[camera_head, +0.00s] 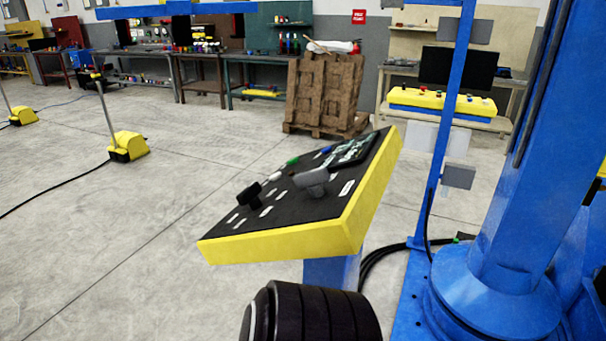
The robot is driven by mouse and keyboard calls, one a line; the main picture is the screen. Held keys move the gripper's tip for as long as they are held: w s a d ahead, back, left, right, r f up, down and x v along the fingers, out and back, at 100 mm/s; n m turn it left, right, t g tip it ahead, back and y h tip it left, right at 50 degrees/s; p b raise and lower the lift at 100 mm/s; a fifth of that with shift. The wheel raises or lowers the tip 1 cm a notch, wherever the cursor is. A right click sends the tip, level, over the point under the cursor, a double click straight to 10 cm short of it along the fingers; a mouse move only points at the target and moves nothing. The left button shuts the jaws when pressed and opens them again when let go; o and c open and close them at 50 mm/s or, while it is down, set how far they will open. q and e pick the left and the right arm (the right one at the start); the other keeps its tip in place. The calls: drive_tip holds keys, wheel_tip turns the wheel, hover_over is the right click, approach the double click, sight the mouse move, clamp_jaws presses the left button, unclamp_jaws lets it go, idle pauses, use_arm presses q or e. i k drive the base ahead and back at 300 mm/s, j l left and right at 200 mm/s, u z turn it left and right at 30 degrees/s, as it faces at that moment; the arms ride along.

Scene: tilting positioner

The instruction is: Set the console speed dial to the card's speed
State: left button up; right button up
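The console (350,222) has a sloping black top with a yellow edge and stands on a blue post. On its top are a black knob (249,196) at the left and a larger grey knob (312,180) to the right of it. I cannot tell which is the speed dial, and their settings are too small to read. A dark screen (356,150) sits at the upper right of the panel. I cannot make out a readable speed card. Neither gripper is in view; a black ribbed cylinder at the bottom edge may be part of my arm.
A blue column (505,190) and a thin blue post (452,90) with blank plates stand right of the console. Black cables run on the floor behind it. Brown stacked pallets (325,92) and workbenches stand at the back. The floor to the left is mostly clear.

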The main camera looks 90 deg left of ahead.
sight(249, 196)
drive_tip(key=u, duration=3.1)
